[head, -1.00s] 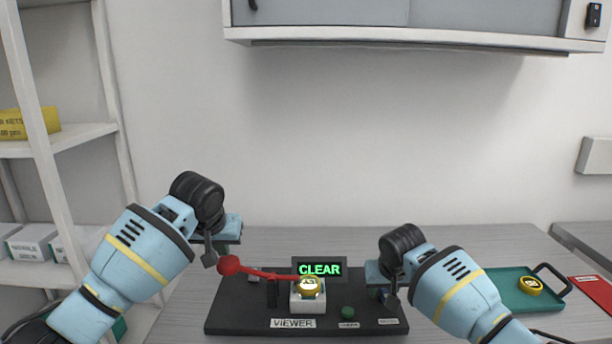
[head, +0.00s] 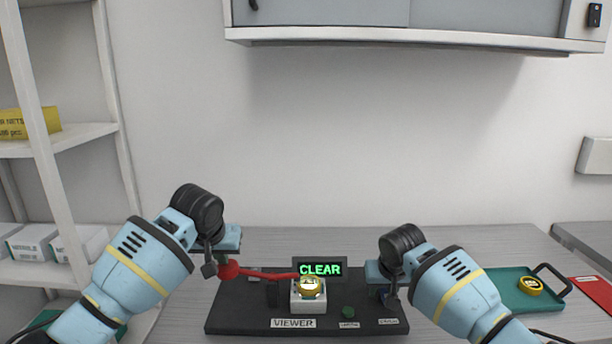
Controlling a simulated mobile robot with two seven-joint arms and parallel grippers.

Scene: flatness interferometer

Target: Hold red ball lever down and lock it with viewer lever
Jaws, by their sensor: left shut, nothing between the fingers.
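My right gripper (head: 391,297) is low over the base's right end, by a small dark blue part (head: 382,292). The wrist hides its fingers, so its opening and any grip are unclear. No viewer lever can be told apart.
A display (head: 320,269) reads CLEAR. A yellow round piece (head: 309,287) sits on a white block (head: 308,303). A green button (head: 348,312) is on the base. A green tray (head: 510,292) with another yellow piece (head: 530,285) stands right. A shelf (head: 70,135) is at left.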

